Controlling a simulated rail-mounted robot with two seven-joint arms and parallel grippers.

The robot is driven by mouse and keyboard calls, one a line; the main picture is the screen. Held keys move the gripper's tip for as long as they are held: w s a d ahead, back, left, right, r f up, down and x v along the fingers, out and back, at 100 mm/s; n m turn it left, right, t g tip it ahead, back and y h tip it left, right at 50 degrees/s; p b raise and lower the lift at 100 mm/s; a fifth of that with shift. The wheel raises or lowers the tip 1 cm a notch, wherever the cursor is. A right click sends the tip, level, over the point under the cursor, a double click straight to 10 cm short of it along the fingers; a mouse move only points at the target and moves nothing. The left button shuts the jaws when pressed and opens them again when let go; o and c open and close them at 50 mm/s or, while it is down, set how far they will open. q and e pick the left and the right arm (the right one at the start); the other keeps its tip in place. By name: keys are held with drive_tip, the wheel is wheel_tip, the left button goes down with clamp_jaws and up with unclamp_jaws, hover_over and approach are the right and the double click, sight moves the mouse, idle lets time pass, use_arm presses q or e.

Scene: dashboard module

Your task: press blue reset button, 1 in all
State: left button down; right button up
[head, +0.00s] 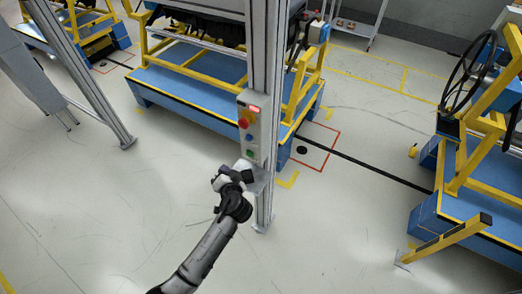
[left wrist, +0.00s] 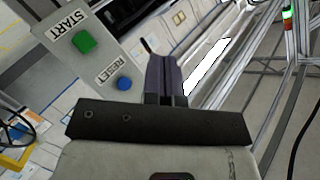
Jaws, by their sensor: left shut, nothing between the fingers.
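The blue reset button (left wrist: 124,83) sits on a grey control box, beside the word RESET, in the left wrist view. In the head view the blue button (head: 249,137) is small, on the box (head: 242,145) fixed to an upright metal post. My left gripper (left wrist: 164,60) is shut and empty. In the left wrist view its fingers are just right of the blue button, with a gap in the picture; their depth from the box is unclear. In the head view the left gripper (head: 246,172) is at the box's lower end, below the buttons. My right gripper is not in view.
A green START button (left wrist: 84,42) is near the blue one. A red and yellow knob (head: 244,122) and a red lamp (head: 254,108) are higher on the box. The post (head: 264,200) stands right by my gripper. Open floor (head: 120,220) lies to the left.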

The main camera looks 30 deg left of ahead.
sight(249, 138)
use_arm(q)
drive_tip(key=shift+w+d+r+n+t, duration=0.15)
drive_tip(key=shift+w+r+n+t, duration=0.05)
drive_tip(key=shift+w+r+t, duration=0.3)
drive_tip(key=shift+w+d+r+n+t, duration=0.2)
drive_tip(key=shift+w+r+t, duration=0.2)
drive_tip(key=shift+t, duration=0.2)
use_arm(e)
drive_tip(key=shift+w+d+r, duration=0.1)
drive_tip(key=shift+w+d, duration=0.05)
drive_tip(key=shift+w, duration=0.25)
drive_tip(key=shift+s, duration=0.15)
use_arm(q)
drive_tip(key=w+b, duration=0.3)
drive_tip(key=w, duration=0.5)
drive_tip(key=shift+w+a+b, duration=0.15)
drive_tip(key=shift+w+b, duration=0.15)
drive_tip(key=shift+w, duration=0.05)
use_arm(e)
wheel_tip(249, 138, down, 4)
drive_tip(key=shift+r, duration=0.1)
